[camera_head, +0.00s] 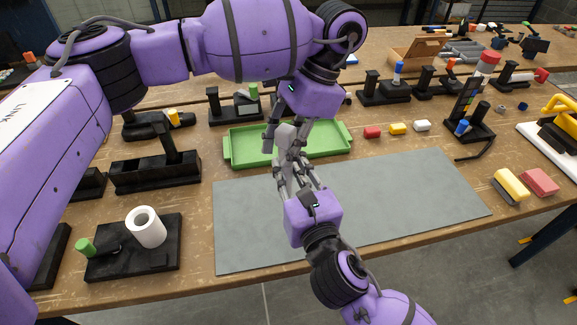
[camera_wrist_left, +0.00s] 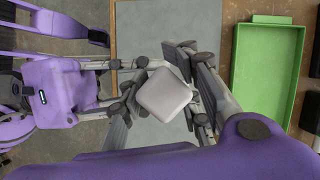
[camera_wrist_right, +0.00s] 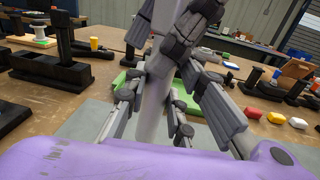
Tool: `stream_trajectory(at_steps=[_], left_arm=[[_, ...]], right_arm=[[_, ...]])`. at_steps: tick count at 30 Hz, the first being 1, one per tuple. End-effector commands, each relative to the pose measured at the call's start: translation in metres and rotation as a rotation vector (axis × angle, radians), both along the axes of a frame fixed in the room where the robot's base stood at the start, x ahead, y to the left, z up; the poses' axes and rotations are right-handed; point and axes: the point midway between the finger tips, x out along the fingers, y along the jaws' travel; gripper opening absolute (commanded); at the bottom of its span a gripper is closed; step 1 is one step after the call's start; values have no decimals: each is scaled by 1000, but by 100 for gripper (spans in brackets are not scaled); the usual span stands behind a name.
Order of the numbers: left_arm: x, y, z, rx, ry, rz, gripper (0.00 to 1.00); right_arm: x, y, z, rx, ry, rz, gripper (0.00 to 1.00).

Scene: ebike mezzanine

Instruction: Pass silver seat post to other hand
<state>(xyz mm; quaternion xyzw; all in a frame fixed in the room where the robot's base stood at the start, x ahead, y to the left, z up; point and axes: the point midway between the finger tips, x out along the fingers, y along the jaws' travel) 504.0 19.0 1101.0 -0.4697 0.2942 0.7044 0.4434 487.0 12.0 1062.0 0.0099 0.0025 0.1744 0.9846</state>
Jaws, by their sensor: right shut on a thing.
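The silver seat post (camera_head: 285,136) stands roughly upright above the grey mat. My right gripper (camera_head: 293,168) comes up from below and is shut on it. The post rises between the right fingers in the right wrist view (camera_wrist_right: 152,105). My left gripper (camera_head: 284,128) reaches down from above, its fingers spread on either side of the post's upper part. In the left wrist view the post's squarish end (camera_wrist_left: 165,95) shows between those fingers, with gaps beside it. The two grippers' fingers overlap closely, so contact of the left fingers with the post is hard to see.
A green tray (camera_head: 238,158) lies behind the grippers, and the grey mat (camera_head: 400,200) is clear. Black fixtures stand left, one with a white roll (camera_head: 147,228). Red, yellow and white blocks (camera_head: 398,129) lie right of the tray. Tool stands fill the back right.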

Motion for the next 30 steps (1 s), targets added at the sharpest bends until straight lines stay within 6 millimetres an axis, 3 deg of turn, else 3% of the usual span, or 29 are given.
stream_trajectory(at_steps=[1,5,17,30], left_arm=[[0,-3,1,-7,-4,-4,36],[0,-3,1,-7,-2,-4,52],[0,-3,6,-6,-3,-3,52],[1,-2,84,-3,-5,-2,52]], right_arm=[[-2,5,2,2,-6,12,0],[-2,4,2,2,-5,11,0],[-2,3,2,2,-5,9,0],[-1,2,2,0,-4,6,0]])
